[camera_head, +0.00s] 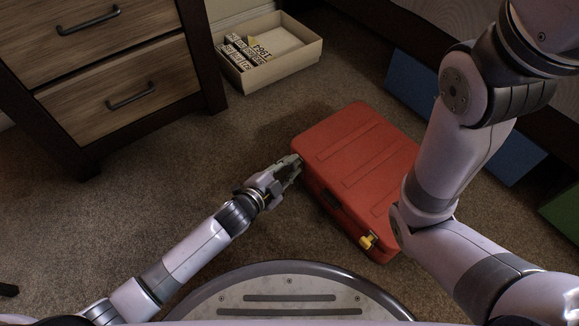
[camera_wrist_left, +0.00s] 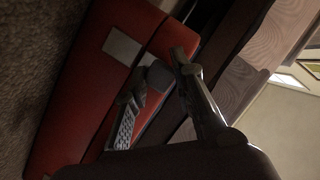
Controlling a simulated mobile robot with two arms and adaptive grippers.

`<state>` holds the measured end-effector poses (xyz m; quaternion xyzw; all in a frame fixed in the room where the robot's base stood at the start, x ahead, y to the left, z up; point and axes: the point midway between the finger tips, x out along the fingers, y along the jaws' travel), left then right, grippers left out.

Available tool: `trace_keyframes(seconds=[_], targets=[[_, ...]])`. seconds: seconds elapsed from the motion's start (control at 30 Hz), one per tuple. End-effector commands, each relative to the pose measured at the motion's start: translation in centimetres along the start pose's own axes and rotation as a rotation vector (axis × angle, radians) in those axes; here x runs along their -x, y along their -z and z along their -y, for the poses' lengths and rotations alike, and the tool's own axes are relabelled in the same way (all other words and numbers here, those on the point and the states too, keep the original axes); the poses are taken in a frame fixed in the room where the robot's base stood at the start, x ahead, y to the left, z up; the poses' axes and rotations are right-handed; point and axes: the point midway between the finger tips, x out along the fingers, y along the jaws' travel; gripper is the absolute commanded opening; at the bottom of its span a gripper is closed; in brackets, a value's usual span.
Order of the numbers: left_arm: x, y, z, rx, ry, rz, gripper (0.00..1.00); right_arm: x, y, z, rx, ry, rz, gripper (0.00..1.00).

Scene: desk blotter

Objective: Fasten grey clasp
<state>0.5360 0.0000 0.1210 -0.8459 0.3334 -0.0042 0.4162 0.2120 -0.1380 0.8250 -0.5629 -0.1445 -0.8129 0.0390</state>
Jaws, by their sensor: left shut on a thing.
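A red case (camera_head: 355,150) lies flat on the carpet with its lid down. My left gripper (camera_head: 291,164) is at the case's left front corner, shut on a small grey piece that looks like the grey clasp (camera_wrist_left: 158,78), which shows between the fingers in the left wrist view. A flat grey plate (camera_wrist_left: 122,46) sits on the red side next to it. In the head view the gripper hides the clasp, and I cannot tell whether it is latched. A yellow clasp (camera_head: 367,241) is at the other end of the front side. My right gripper is out of view.
A dark handle (camera_head: 332,198) is on the case's front between the clasps. A wooden drawer unit (camera_head: 110,75) stands at the upper left. An open cream box (camera_head: 292,62) lies behind. Blue (camera_head: 440,105) and green (camera_head: 564,212) panels are at the right. Carpet left of the case is clear.

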Motion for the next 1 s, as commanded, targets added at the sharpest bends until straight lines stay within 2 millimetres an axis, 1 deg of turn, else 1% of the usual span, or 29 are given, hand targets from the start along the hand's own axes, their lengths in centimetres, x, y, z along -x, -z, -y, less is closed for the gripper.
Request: trace_keyframes(seconds=[0.47,0.7,0.97,1.0], targets=[[0.0,-0.1,-0.1,0.0,-0.001,0.001,0.0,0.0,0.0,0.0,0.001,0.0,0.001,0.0],[-0.6,-1.5,-1.7,0.002,-0.003,0.002,0.0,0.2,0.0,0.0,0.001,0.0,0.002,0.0],[-0.6,-1.7,-1.9,0.0,-0.004,0.003,0.0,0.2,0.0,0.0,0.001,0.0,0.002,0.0],[-0.6,-1.7,-1.9,0.0,-0.005,0.004,0.25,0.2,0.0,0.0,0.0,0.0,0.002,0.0]])
